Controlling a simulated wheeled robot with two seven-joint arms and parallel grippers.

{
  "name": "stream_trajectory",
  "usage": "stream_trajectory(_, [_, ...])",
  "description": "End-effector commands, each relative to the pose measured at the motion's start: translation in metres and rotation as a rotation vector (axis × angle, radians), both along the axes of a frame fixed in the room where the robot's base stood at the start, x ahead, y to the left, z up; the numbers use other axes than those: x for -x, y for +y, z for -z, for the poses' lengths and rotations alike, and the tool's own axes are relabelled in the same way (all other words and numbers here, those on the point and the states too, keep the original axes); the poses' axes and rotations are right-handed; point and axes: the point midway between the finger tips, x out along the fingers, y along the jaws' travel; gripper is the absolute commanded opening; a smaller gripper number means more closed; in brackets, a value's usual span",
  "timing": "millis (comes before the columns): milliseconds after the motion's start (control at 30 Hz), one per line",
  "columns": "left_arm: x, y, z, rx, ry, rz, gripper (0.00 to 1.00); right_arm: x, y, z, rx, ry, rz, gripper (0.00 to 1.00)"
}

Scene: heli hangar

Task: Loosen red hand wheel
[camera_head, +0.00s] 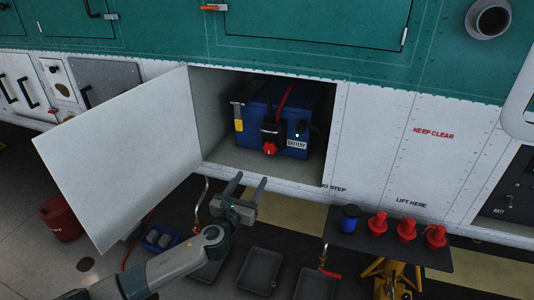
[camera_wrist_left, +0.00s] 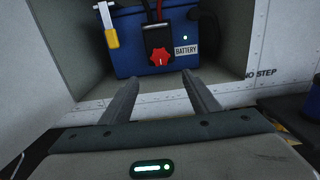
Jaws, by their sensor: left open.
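The red hand wheel (camera_head: 270,148) sits on a black connector at the front of the blue battery (camera_head: 292,110) inside the open bay. The wheel also shows in the left wrist view (camera_wrist_left: 160,57), below the black connector block (camera_wrist_left: 157,37). My left gripper (camera_head: 249,182) is open and empty, below and in front of the bay opening, apart from the wheel. In the left wrist view its two fingers (camera_wrist_left: 160,82) point toward the battery, with the wheel beyond and between them. My right gripper is not in view.
The white bay door (camera_head: 120,155) stands open on the left. The bay's lower sill lies between my gripper and the wheel. A dark stand (camera_head: 385,245) at right holds a blue item (camera_head: 349,217) and several red items (camera_head: 406,229). Grey trays (camera_head: 260,271) lie below.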

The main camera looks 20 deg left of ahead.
Motion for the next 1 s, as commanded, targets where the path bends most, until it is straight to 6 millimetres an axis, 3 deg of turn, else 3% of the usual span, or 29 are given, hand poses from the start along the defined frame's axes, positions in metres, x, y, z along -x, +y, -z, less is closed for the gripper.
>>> stream_trajectory(700, [-0.112,-0.005,-0.001,0.003,0.0,0.0,0.56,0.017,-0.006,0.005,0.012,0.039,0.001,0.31])
stream_trajectory(1000, [-0.151,-0.005,0.001,0.002,-0.001,-0.001,0.56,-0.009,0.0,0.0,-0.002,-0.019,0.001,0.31])
